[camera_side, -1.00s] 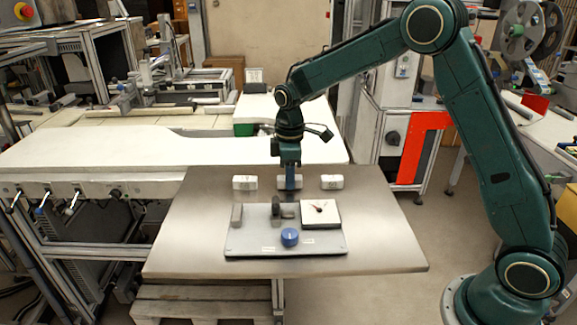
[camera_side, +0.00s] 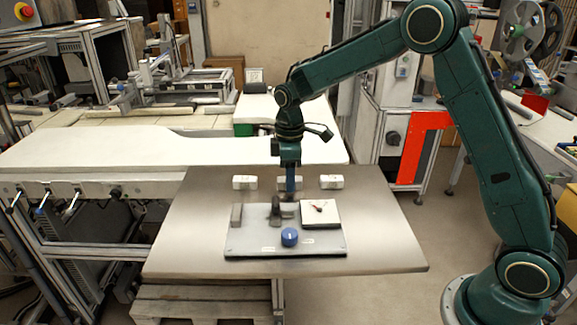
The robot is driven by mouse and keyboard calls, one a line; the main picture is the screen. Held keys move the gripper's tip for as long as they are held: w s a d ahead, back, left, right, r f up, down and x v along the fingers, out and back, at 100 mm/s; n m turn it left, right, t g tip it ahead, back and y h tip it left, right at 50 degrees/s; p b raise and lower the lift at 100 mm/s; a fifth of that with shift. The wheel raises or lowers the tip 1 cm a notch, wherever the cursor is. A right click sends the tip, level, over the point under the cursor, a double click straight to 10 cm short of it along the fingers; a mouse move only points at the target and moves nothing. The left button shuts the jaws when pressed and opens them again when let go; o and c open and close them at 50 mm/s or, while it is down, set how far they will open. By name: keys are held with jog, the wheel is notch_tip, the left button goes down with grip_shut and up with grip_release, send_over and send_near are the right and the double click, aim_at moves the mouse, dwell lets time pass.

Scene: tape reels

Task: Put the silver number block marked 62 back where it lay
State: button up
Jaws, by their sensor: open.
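Three pale silver blocks lie in a row across the back of the brown table (camera_side: 385,235): a left block (camera_side: 245,182), a middle block (camera_side: 281,183) and a right block (camera_side: 332,182). Their markings are too small to read, so I cannot tell which is 62. My gripper (camera_side: 290,193) points down at the middle block and hides its centre. Its jaws are open. I cannot tell whether they touch the block or stand just in front of it.
A grey plate (camera_side: 245,249) in front carries a blue knob (camera_side: 289,237), a white dial (camera_side: 320,214), a dark upright part (camera_side: 276,207) and a grey block (camera_side: 236,215). The table is bare left and right of the plate. A white bench (camera_side: 100,150) stands behind.

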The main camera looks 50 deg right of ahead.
notch_tip(320, 180, up, 12)
dwell(0.6)
dwell(0.5)
jog(key=s+r+m+t, duration=0.2)
jog(key=s+r, duration=0.2)
jog(key=s, duration=0.4)
jog(key=s+r+m+t, duration=0.1)
jog(key=s+r+m, duration=0.25)
jog(key=s, duration=0.55)
jog(key=s+f+m+t, duration=0.1)
jog(key=s, duration=0.6)
jog(key=s+f+m+t, duration=0.1)
jog(key=s+f+m, duration=0.1)
jog(key=s, duration=0.5)
jog(key=shift+s+f+t, duration=0.15)
jog(key=shift+f+t, duration=0.1)
jog(key=shift+t, duration=0.05)
jog(key=shift+a+m, duration=0.1)
jog(key=shift+m, duration=0.15)
